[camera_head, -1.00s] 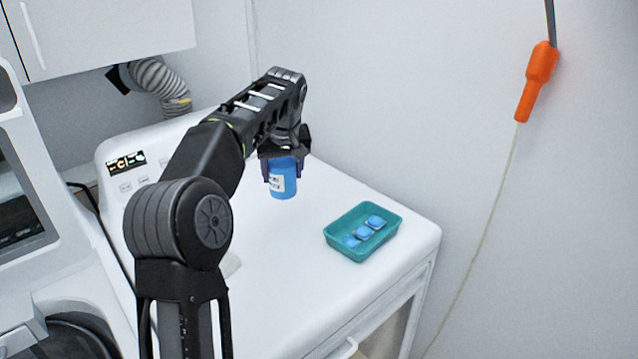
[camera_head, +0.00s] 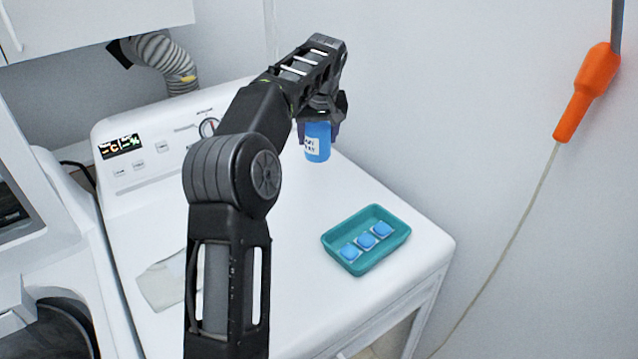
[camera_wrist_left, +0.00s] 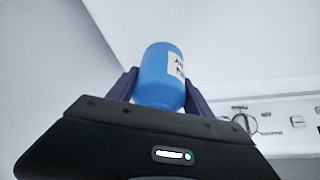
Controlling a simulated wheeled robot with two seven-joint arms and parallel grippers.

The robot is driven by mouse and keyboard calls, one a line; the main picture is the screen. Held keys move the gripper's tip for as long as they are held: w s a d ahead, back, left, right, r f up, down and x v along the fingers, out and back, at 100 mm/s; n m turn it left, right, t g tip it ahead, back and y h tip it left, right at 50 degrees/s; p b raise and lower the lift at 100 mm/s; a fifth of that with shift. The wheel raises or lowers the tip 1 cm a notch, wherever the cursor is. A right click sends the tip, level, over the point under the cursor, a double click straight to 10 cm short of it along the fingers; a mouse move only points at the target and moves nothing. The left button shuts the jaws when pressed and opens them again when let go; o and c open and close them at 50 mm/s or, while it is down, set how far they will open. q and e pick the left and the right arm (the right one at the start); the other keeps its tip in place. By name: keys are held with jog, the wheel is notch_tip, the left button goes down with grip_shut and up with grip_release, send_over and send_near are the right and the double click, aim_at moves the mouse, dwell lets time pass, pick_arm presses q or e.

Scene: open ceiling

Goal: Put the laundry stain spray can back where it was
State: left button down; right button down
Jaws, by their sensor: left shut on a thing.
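The laundry stain spray can is a blue cylinder (camera_head: 318,143) with a white label bearing dark print. My left gripper (camera_head: 319,128) is shut on it from above and holds it upright over the back right part of the white machine top (camera_head: 290,225). In the left wrist view the blue can (camera_wrist_left: 158,72) sits between the two dark purple fingers of my left gripper (camera_wrist_left: 160,92). The upper end of the can is hidden by the gripper in the head view. My right gripper is in neither view.
A teal tray (camera_head: 342,261) with blue-and-white pods stands at the machine's front right. A pale cloth (camera_head: 165,283) lies at the left, partly behind my arm. The control panel (camera_head: 150,160) rises at the back. An orange-handled thing (camera_head: 587,92) hangs by the right wall.

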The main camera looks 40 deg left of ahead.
aim_at(318, 155)
pick_arm(q)
notch_tip(318, 155, down, 6)
dwell(0.4)
notch_tip(318, 155, down, 3)
jog(key=shift+p, duration=0.45)
jog(key=shift+f, duration=0.4)
jog(key=shift+f, duration=0.1)
jog(key=shift+c, duration=2.2)
grip_release()
jog(key=shift+f, duration=0.1)
